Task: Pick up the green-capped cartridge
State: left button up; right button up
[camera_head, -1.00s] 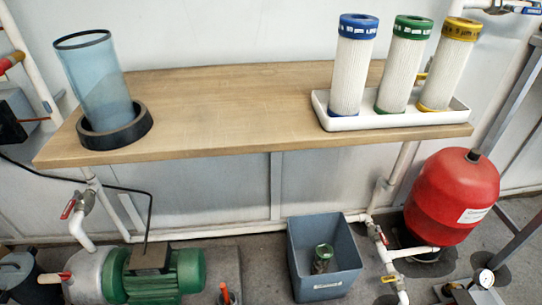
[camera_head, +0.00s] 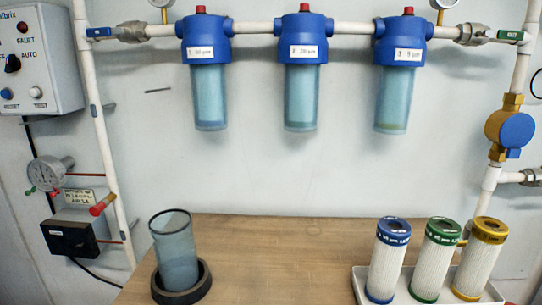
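The green-capped cartridge (camera_head: 436,260) is a white pleated cylinder with a green top band. It stands upright in a white tray (camera_head: 362,289) at the right end of the wooden shelf. A blue-capped cartridge (camera_head: 388,262) stands to its left and a yellow-capped cartridge (camera_head: 478,260) to its right, both in the same tray. The bottom of the view cuts off the tray's front. Neither of my grippers shows in the head view.
A clear blue cup (camera_head: 174,252) stands in a black ring (camera_head: 201,287) on the wooden shelf (camera_head: 280,260). The shelf's middle is clear. Three blue-topped filter housings (camera_head: 206,70) hang from a white pipe above. A control box (camera_head: 38,60) and gauge (camera_head: 46,172) are at left.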

aim_at(442, 236)
jog(key=z, duration=0.8)
jog(key=k, duration=1.05)
jog(key=u, duration=0.8)
